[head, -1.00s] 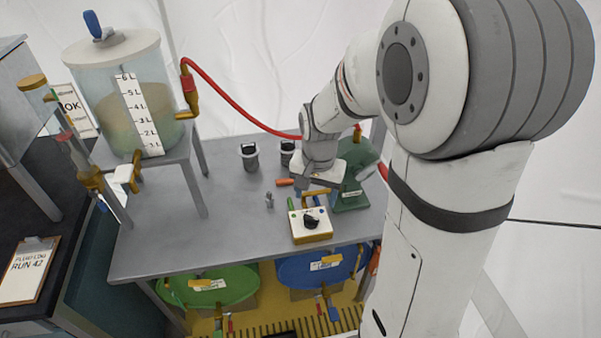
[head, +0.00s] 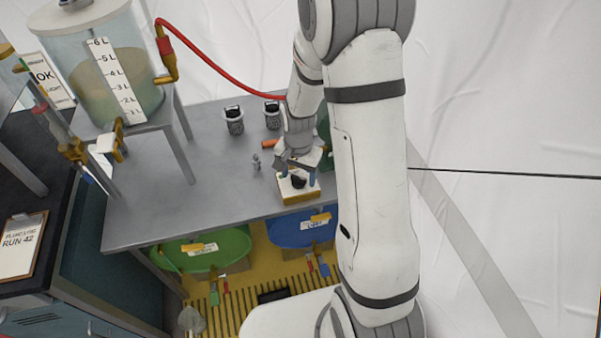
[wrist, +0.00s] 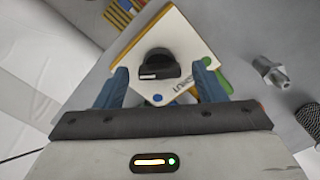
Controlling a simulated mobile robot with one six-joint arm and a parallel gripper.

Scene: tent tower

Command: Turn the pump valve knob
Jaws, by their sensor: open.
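The black knob (wrist: 158,66) sits on a pale control box (wrist: 187,37) with yellow sides; a white mark shows on the knob. In the head view the knob (head: 299,182) shows on top of the box (head: 300,195) near the table's front edge. My gripper (wrist: 160,80) is open, with its blue fingers on either side of the knob in the wrist view, and nothing is held. In the head view my gripper (head: 298,172) is just above the box. Whether the fingers touch the knob cannot be told.
A clear tank (head: 105,75) with a red hose (head: 215,72) is at the left. The table's left front is clear.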

